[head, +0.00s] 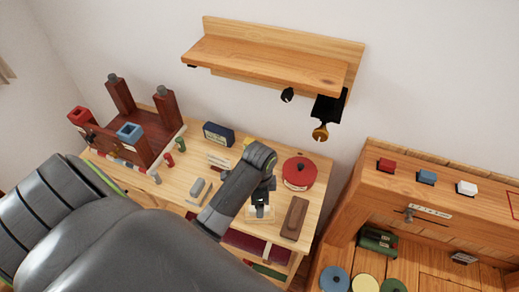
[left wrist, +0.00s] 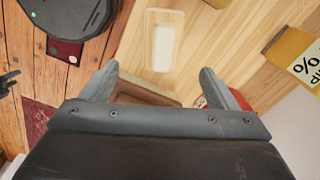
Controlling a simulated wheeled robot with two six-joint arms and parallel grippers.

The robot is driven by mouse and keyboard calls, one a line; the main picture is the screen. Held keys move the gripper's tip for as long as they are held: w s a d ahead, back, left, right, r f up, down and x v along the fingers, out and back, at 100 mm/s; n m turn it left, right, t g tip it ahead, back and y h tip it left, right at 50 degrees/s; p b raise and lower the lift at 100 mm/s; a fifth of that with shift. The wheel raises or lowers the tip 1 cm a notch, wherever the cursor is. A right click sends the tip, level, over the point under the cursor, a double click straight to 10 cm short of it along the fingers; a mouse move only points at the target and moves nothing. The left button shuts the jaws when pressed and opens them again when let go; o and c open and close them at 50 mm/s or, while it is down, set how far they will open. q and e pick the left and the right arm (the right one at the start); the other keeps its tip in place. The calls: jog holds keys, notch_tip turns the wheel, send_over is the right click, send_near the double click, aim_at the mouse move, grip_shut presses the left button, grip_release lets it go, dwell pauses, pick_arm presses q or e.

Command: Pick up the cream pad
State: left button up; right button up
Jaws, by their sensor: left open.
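The cream pad (left wrist: 163,46) is a small pale rounded block on a light flat base on the wooden desk, ahead of my fingers in the left wrist view. In the head view the cream pad (head: 264,213) shows just below my left gripper (head: 262,196), partly hidden by it. My left gripper also shows in the left wrist view (left wrist: 160,70), with its two fingers wide apart and nothing between them. I cannot tell the exact height of the fingers above the pad.
A brown block (head: 295,217) lies right of the pad, and a red round object (head: 300,173) sits behind it. A dark clock (head: 218,134) and a grey tool (head: 197,187) are to the left. A wall shelf (head: 262,66) overhangs behind.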

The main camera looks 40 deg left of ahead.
pick_arm(q)
notch_tip(320, 180, down, 5)
jog(key=shift+f, duration=0.1)
jog(key=shift+a+f+p, duration=0.2)
jog(key=shift+f+p, duration=0.2)
jog(key=shift+f, duration=0.6)
jog(key=shift+a+f+p, duration=0.15)
jog(key=shift+f+p, duration=0.25)
jog(key=shift+f, duration=1.3)
jog(key=c, duration=1.1)
